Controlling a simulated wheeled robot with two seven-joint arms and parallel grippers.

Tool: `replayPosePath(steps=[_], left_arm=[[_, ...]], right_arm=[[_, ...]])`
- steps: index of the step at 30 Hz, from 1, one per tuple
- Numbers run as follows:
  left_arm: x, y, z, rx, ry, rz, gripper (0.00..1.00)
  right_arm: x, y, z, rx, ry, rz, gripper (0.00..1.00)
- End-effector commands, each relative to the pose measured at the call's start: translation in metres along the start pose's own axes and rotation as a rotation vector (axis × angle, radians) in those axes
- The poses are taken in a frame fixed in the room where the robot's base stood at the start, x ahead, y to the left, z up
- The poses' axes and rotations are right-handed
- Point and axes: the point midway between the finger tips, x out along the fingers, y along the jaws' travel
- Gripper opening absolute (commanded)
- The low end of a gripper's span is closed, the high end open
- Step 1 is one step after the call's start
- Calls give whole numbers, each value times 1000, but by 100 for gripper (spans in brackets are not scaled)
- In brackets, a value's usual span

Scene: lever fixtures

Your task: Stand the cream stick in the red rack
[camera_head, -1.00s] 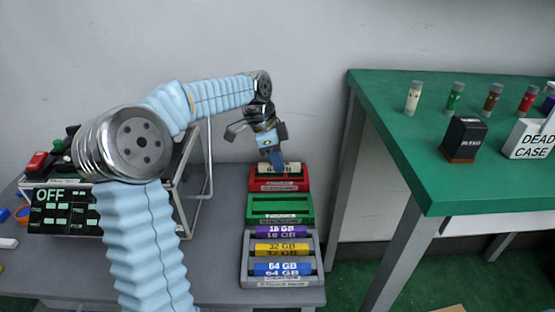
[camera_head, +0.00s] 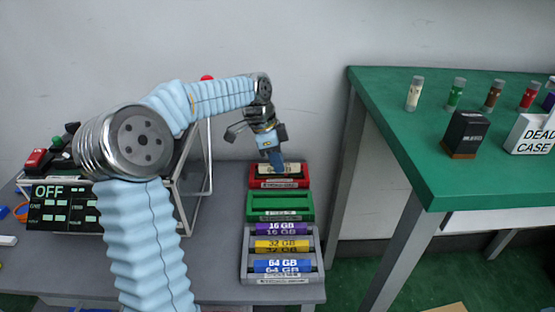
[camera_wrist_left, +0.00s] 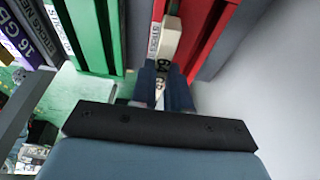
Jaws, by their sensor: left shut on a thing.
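The cream stick (camera_wrist_left: 171,38) has dark lettering on its side and is held between the fingers of my left gripper (camera_wrist_left: 162,75) in the left wrist view. In the head view, the cream stick (camera_head: 264,169) is at the red rack (camera_head: 295,183), the farthest rack in the row. My left gripper (camera_head: 276,161) reaches down over it, shut on the stick. The red rack (camera_wrist_left: 212,35) is right beside the stick in the wrist view. Whether the stick is fully seated is hidden by the fingers. My right gripper is not in view.
An empty green rack (camera_head: 280,217) stands nearer than the red one. A grey rack (camera_head: 318,262) holds purple, yellow and blue sticks. A box with an OFF panel (camera_head: 62,208) stands left. A green table (camera_head: 440,165) with several vials is right.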

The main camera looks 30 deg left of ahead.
Motion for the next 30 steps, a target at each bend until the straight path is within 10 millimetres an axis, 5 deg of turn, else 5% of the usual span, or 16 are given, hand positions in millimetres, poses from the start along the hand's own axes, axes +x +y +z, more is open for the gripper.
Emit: replayPosePath(steps=[22,23,24,28,30], left_arm=[[19,0,5,1,1,-1,0],[18,0,5,1,1,-1,19],[18,0,5,1,1,-1,25],[18,0,5,1,1,-1,45],[18,0,5,0,1,-1,46]], right_arm=[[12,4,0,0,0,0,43],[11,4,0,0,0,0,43],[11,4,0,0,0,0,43],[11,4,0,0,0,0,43],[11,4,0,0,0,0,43]])
